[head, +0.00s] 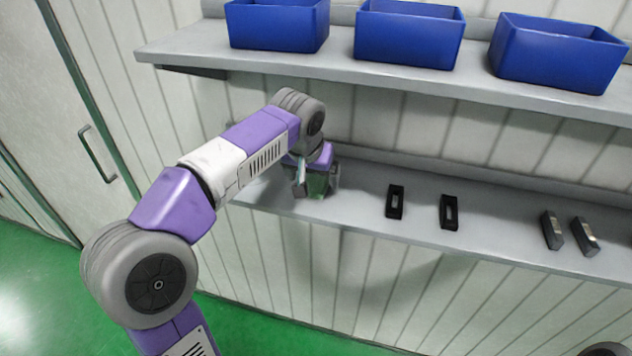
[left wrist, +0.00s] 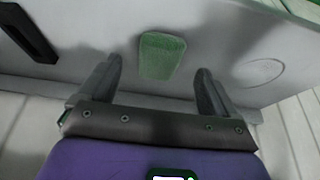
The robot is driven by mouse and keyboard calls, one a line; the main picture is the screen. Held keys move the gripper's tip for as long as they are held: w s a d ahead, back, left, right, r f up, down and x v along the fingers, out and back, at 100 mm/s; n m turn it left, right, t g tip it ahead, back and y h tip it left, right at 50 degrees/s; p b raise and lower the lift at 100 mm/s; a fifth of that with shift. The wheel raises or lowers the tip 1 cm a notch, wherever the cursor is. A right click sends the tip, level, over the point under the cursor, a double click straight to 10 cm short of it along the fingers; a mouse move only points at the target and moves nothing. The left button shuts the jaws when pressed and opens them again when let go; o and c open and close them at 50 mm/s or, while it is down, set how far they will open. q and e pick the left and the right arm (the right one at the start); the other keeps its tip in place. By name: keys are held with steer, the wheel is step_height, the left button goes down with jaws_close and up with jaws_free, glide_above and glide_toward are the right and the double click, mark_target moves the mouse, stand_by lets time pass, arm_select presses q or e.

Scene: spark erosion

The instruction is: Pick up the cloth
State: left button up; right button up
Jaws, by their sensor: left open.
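A small green cloth (left wrist: 161,56) lies flat on the grey lower shelf (head: 350,205), seen in the left wrist view. My left gripper (left wrist: 159,70) is open, with one finger to each side of the cloth in that view and neither touching it. In the head view my left gripper (head: 317,185) is low over the left part of the shelf, and a patch of green shows between its fingers. How high the fingertips are above the shelf cannot be told. My right gripper is not in view.
Two black holders (head: 395,201) (head: 449,212) stand on the lower shelf to the right of the gripper. Two dark blocks (head: 552,230) (head: 585,237) stand farther right. An upper shelf (head: 400,77) carries blue bins (head: 408,35) above. The shelf between gripper and holders is bare.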

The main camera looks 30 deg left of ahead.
mark_target(316, 181)
arm_select(q)
steer(key=shift+w+a+f, duration=0.25)
steer(key=shift+w+f, duration=0.9)
steer(key=shift+f, duration=0.3)
